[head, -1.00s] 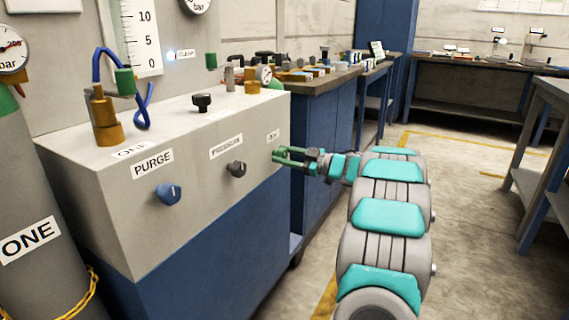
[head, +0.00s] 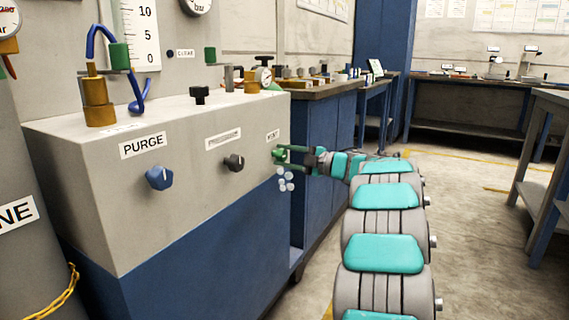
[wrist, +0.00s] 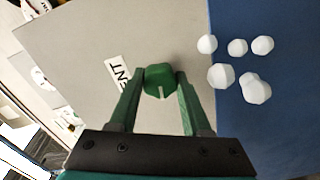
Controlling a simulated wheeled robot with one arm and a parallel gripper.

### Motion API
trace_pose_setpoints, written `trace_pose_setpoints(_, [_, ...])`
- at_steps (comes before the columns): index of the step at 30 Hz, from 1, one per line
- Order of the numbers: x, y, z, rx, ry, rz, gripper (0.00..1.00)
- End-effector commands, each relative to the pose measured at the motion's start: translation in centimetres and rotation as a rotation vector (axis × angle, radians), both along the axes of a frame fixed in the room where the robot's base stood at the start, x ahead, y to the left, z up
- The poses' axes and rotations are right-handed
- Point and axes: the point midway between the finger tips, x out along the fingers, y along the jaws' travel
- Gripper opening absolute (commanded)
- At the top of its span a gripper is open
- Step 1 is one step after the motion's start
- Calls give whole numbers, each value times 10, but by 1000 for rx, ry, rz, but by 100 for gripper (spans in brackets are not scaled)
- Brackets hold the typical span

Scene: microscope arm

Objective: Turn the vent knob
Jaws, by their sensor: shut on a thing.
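The vent knob (wrist: 160,82) is a green knob with a pale pointer line, on the grey front face of the console (head: 200,175). In the wrist view it sits between my gripper's two green fingers (wrist: 160,88), which touch it on both sides. In the head view the knob (head: 279,154) shows at the right end of the row, below a label reading VENT (head: 272,135). My gripper (head: 284,154) reaches it from the right and is shut on it. The pointer line points toward my gripper's palm in the wrist view.
The blue purge knob (head: 159,177) and a dark knob (head: 234,162) are to the left on the same face. Several pale blobs (head: 286,180) show just below the vent knob. Workbenches (head: 310,90) stand behind, and the floor at right is open.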

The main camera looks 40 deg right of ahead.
Motion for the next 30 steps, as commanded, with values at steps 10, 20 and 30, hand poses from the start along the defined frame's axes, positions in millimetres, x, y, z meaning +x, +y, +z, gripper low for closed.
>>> trace_pose_setpoints(10, [0, 0, 0, -49, -21, 2, 0])
trace_pose_setpoints(20, [0, 1, 0, -48, -20, 2, 49])
trace_pose_setpoints(30, [0, 0, 0, -47, -20, 1, 78])
